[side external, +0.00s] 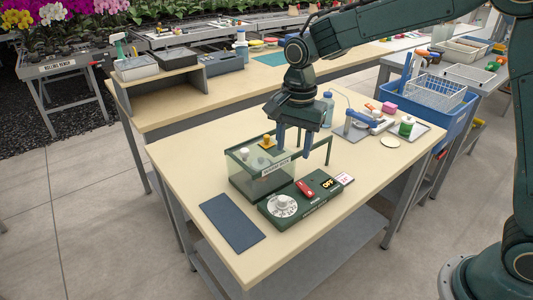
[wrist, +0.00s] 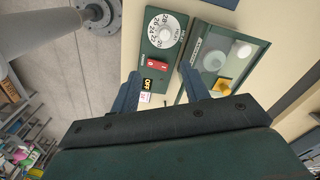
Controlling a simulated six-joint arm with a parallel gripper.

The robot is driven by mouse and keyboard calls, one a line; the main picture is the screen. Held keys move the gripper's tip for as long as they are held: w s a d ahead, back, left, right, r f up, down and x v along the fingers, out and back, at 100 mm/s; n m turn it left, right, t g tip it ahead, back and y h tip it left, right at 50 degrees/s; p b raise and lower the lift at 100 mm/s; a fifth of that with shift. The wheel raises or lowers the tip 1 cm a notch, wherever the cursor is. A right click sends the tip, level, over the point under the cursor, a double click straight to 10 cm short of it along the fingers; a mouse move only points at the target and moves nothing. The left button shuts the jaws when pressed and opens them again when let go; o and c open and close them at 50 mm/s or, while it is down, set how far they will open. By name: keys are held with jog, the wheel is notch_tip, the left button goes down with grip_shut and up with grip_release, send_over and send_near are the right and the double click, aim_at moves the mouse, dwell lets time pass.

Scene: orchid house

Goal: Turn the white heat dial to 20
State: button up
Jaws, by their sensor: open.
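The white heat dial (side external: 282,206) is on the left end of a dark green control box (side external: 315,208) at the table's front. In the wrist view the dial (wrist: 163,28) shows numbers including 22, 24, 26 and 28 around a paler knob; I cannot read its exact setting. A red switch (wrist: 157,64) and a black OFF sign (wrist: 149,84) with yellow letters are on the same box. My gripper (wrist: 159,70) is open and empty, fingers pointing down. In the side view my gripper (side external: 293,143) hangs above and behind the box, apart from the dial.
A clear-walled propagator case (side external: 247,180) with green edges stands directly behind the control box. A dark blue mat (side external: 232,222) lies left of it. Bottles, a pink block (side external: 389,108) and a tray are at the table's back right. A blue crate (side external: 430,110) stands beyond the right edge.

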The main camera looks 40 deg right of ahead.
aim_at(283, 198)
jog(key=shift+w+a+f+m, duration=0.3)
jog(key=shift+w+f, duration=0.1)
jog(key=shift+f, duration=0.2)
jog(key=shift+w+a+f+m, duration=0.25)
jog(key=shift+w+f, duration=0.1)
jog(key=shift+f, duration=0.25)
jog(key=shift+f, duration=0.15)
notch_tip(283, 198, down, 14)
jog(key=shift+r, duration=0.25)
jog(key=c, duration=1)
